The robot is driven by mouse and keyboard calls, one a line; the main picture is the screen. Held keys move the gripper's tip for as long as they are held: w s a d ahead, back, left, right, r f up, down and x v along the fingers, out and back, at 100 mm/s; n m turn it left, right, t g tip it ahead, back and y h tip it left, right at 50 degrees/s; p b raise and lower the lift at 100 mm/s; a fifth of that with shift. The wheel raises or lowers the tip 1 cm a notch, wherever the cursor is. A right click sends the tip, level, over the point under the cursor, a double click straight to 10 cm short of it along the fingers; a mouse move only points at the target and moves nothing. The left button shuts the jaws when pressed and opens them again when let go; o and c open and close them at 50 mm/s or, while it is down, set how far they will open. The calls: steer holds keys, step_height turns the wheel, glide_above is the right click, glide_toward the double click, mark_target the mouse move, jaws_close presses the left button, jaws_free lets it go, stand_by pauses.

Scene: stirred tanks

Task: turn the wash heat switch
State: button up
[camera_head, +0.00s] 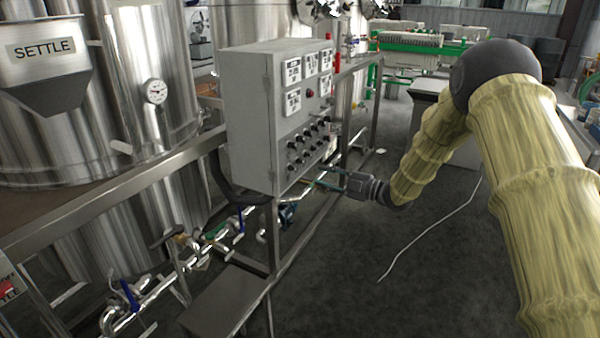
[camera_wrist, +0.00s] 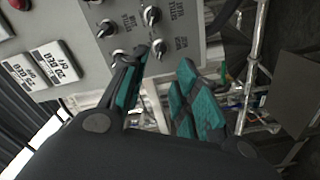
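The grey control box (camera_head: 255,130) carries rows of small black rotary switches (camera_head: 308,142) on the lower part of its face. In the head view my gripper (camera_head: 327,180) is at the lower right of the box face.
White displays (camera_wrist: 52,62) and a red button (camera_wrist: 20,4) are beside the switches. The box stands on a metal frame (camera_head: 270,235) with pipes and valves (camera_head: 125,300) below. A steel settle tank (camera_head: 110,100) is at left.

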mark_target(296, 169)
steer(key=x, duration=0.9)
steer(key=shift+a+p, duration=0.1)
steer(key=shift+p, duration=0.2)
jaws_close()
